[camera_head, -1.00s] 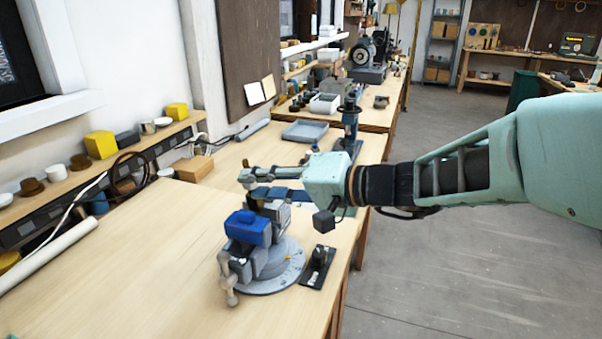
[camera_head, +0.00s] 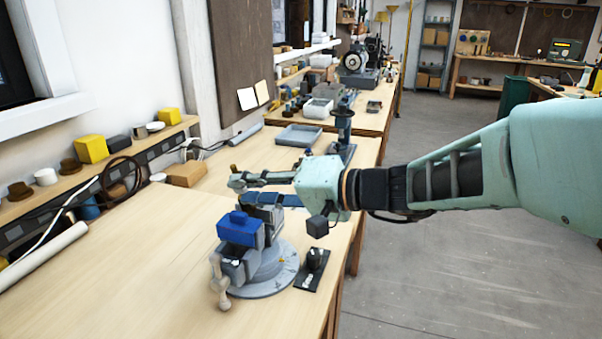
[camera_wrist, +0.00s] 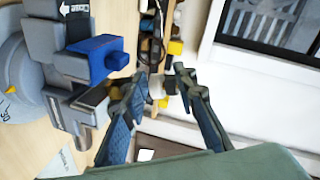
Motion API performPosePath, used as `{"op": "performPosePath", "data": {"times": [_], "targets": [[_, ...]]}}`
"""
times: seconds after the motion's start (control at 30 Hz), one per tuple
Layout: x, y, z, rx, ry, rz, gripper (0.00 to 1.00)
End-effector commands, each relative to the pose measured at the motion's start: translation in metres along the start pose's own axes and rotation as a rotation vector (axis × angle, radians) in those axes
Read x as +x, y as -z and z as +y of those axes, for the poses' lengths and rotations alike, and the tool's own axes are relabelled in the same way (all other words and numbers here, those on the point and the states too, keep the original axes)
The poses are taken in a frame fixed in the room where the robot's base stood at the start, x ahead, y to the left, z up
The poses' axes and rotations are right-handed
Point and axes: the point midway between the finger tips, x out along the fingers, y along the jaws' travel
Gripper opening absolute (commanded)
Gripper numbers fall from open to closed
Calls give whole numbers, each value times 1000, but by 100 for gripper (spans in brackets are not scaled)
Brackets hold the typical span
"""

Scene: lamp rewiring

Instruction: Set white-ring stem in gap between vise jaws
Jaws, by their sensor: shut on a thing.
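The vise (camera_head: 266,222) stands on a round grey swivel base near the front edge of the bench. A blue block (camera_head: 240,232) sits on its near jaw; the block also shows at the left of the wrist view (camera_wrist: 95,60). My gripper (camera_head: 238,181) is behind and above the vise in the head view, its fingers pointing left. It is shut on the white-ring stem, of which a small yellowish tip (camera_head: 233,168) shows at the fingertips. In the wrist view a pale ring-like part (camera_wrist: 157,88) shows between the fingers. The gap between the jaws is mostly hidden.
A wall shelf (camera_head: 130,160) with yellow blocks and small cups runs along the left. A grey tray (camera_head: 298,135) and a drill-like stand (camera_head: 342,125) are behind. The bench left of the vise is clear.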

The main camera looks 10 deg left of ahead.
Motion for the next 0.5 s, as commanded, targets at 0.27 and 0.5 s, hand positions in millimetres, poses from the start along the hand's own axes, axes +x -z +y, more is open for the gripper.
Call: {"op": "performPosePath", "data": {"times": [0.27, 0.5], "targets": [[-3, 1, 42, 34, -87, 23, 27], [-3, 1, 41, 33, -86, 22, 60]]}}
